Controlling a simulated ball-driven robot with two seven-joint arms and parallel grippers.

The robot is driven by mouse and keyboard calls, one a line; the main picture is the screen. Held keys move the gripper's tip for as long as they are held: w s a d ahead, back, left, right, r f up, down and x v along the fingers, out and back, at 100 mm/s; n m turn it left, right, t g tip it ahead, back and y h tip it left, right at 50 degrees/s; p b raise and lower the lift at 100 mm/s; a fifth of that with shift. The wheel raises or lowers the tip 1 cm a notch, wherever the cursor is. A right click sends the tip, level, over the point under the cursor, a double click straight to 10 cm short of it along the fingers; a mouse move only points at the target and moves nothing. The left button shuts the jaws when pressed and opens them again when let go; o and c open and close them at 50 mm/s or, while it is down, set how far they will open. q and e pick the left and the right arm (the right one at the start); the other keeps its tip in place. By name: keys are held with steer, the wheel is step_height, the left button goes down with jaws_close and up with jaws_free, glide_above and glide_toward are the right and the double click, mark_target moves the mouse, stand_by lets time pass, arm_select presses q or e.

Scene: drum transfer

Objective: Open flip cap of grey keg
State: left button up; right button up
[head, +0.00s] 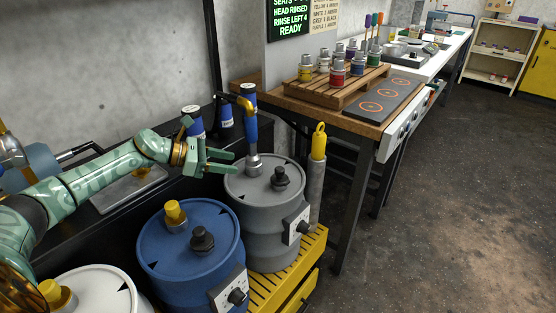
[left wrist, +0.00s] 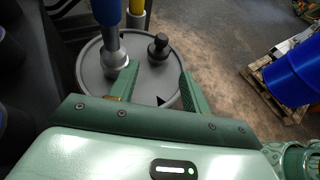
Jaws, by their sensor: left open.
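I cannot tell which part flips. My left gripper (head: 228,162) is open and empty, above the lid's left edge, close to the blue tool. In the left wrist view, its open fingers (left wrist: 157,82) reach over the lid (left wrist: 98,88); the black cap (left wrist: 158,47) lies beyond them. My right gripper is not in view.
A blue keg (head: 190,240) and a white keg (head: 95,290), both with yellow caps, stand nearer. A yellow-handled tool (head: 319,142) stands behind the grey keg. A bench (head: 360,122) with jars on a wooden rack is at the back.

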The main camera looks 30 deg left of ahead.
mark_target(280, 168)
arm_select(q)
steer(key=b+x, duration=0.1)
steer(key=x, duration=0.1)
steer(key=shift+w+d+f, duration=0.1)
steer(key=shift+w+d, duration=0.1)
steer(key=shift+d, duration=0.15)
steer(key=b+x, duration=0.3)
steer(key=x, duration=0.9)
steer(key=shift+w+d+b, duration=0.15)
steer(key=shift+w+b, duration=0.1)
steer(key=shift+b, duration=0.1)
steer(key=shift+w+d+f, duration=0.1)
steer(key=shift+w+d, duration=0.1)
steer(key=shift+d, duration=0.05)
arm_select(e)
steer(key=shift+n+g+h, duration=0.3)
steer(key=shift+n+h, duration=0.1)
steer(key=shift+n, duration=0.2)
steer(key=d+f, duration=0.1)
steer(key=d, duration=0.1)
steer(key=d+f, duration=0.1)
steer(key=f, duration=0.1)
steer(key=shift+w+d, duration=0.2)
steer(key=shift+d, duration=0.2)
arm_select(q)
steer(key=c, duration=1)
